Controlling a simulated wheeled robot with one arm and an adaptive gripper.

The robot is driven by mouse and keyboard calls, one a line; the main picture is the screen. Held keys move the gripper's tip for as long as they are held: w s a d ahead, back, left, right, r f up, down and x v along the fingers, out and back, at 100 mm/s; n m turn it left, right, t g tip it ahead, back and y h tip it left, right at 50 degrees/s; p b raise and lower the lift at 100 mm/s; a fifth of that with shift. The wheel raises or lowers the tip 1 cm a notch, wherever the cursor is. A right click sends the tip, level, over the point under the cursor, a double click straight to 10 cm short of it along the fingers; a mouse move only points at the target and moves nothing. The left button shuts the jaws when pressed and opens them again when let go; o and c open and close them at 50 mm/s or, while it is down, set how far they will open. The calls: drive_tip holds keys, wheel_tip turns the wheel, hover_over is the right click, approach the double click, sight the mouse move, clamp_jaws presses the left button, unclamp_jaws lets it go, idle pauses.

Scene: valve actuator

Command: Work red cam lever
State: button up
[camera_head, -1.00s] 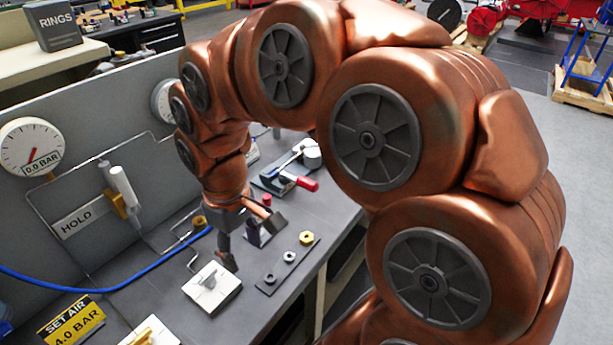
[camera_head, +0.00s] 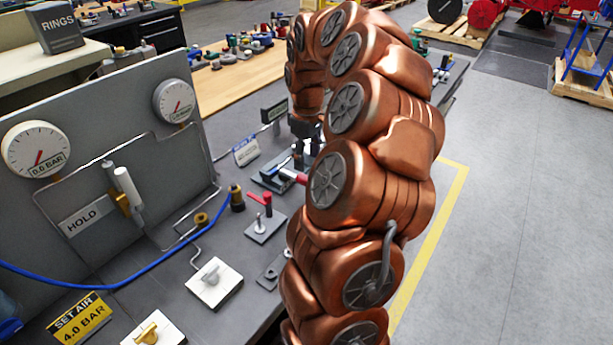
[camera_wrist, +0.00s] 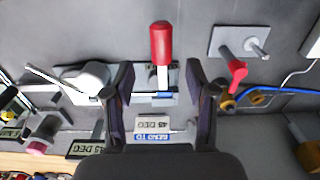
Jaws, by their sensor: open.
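A red lever (camera_head: 262,198) stands on a post on a small grey plate (camera_head: 264,229). It shows at the upper right of the wrist view as a red arm (camera_wrist: 237,72), outside my fingers. A separate red-handled tool with a metal shaft sits farther back on the bench. Its red handle (camera_head: 293,176) also shows in the wrist view (camera_wrist: 161,42), centred ahead of my gripper (camera_wrist: 159,68). My gripper is open, with the shaft seen in the gap between its fingers. Contact cannot be told. In the head view my arm partly hides the gripper and tool.
A white cylinder (camera_wrist: 90,77) is left of the tool in the wrist view. A "45 DEG" sign (camera_wrist: 153,124) lies below it. A white block (camera_head: 214,284) and a blue hose (camera_head: 150,272) are nearer on the bench. The gauge panel (camera_head: 90,140) rises at left.

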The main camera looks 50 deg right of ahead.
sight(307, 177)
drive_tip(key=shift+a+f+p, duration=0.1)
drive_tip(key=shift+f+p, duration=0.85)
drive_tip(key=shift+f, duration=2.5)
clamp_jaws()
